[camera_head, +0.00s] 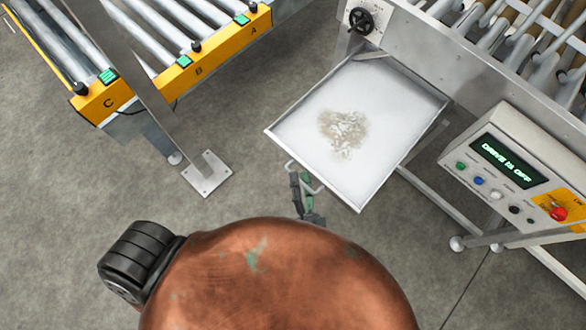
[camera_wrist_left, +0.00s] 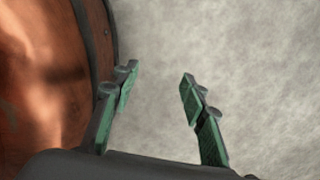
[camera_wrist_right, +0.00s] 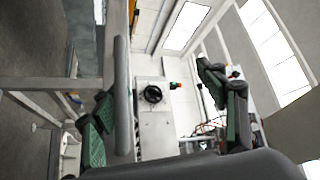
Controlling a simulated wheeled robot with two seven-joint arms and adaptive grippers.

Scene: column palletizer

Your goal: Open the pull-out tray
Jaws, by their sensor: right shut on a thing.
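The pull-out tray (camera_head: 393,105) is a shallow metal tray that extends out from under the conveyor frame. A heap of pale brown debris (camera_head: 345,128) lies in its middle. Its bar handle (camera_head: 312,177) is on the near edge and shows as an upright grey bar in the right wrist view (camera_wrist_right: 122,90). My right gripper (camera_head: 305,196) is at this handle and shut on it, with the bar beside its left finger in the right wrist view. My left gripper (camera_wrist_left: 158,95) is open and empty above the floor, seen only in the left wrist view.
A control panel (camera_head: 515,165) reading "DRIVE IS OFF" stands right of the tray. A black handwheel (camera_head: 361,20) is above the tray. Yellow-edged roller lanes (camera_head: 198,62) and a metal post (camera_head: 205,173) are at left. Bare concrete floor lies between.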

